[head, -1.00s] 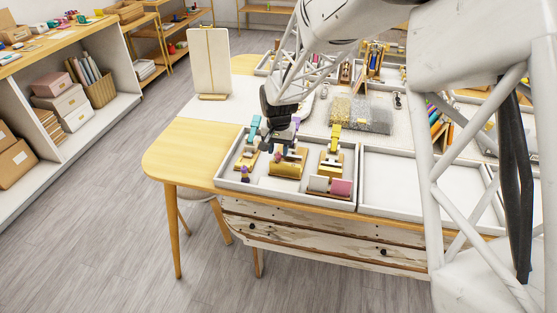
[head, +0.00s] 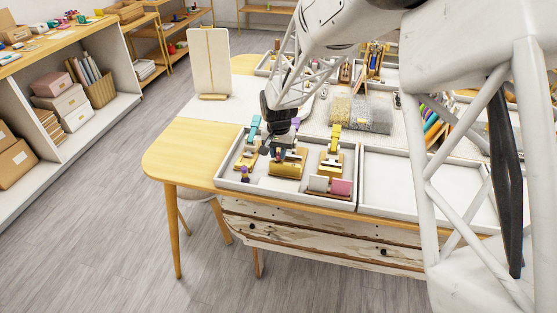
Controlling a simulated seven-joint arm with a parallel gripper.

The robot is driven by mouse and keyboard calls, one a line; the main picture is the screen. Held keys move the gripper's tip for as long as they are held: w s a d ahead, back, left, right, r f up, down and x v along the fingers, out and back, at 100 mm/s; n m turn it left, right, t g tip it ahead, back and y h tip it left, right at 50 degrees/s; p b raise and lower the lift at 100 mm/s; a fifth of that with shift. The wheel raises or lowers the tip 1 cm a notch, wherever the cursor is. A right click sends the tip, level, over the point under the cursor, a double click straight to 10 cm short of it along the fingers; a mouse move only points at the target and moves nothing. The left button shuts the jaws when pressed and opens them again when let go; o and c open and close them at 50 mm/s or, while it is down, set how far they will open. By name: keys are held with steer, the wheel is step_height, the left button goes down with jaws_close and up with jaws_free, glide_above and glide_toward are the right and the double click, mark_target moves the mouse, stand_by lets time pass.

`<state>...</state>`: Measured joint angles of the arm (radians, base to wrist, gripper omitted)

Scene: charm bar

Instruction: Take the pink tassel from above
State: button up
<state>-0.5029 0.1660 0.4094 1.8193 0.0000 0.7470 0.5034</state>
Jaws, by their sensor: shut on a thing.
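My gripper (head: 282,152) points down over the left white tray (head: 230,186), above the middle wooden holder (head: 286,171). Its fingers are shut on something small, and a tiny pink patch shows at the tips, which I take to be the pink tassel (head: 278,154). The fingers hide most of it, and I cannot tell whether it is clear of the holder.
A holder with a teal piece (head: 254,128) stands close left, and one with a yellow piece (head: 334,138) stands right. White and pink blocks (head: 341,187) sit at the tray's front. The right tray (head: 405,183) is empty. A board (head: 210,60) stands behind.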

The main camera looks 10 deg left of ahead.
mark_target(278, 154)
steer(key=shift+r, duration=0.2)
steer(key=shift+r, duration=2.8)
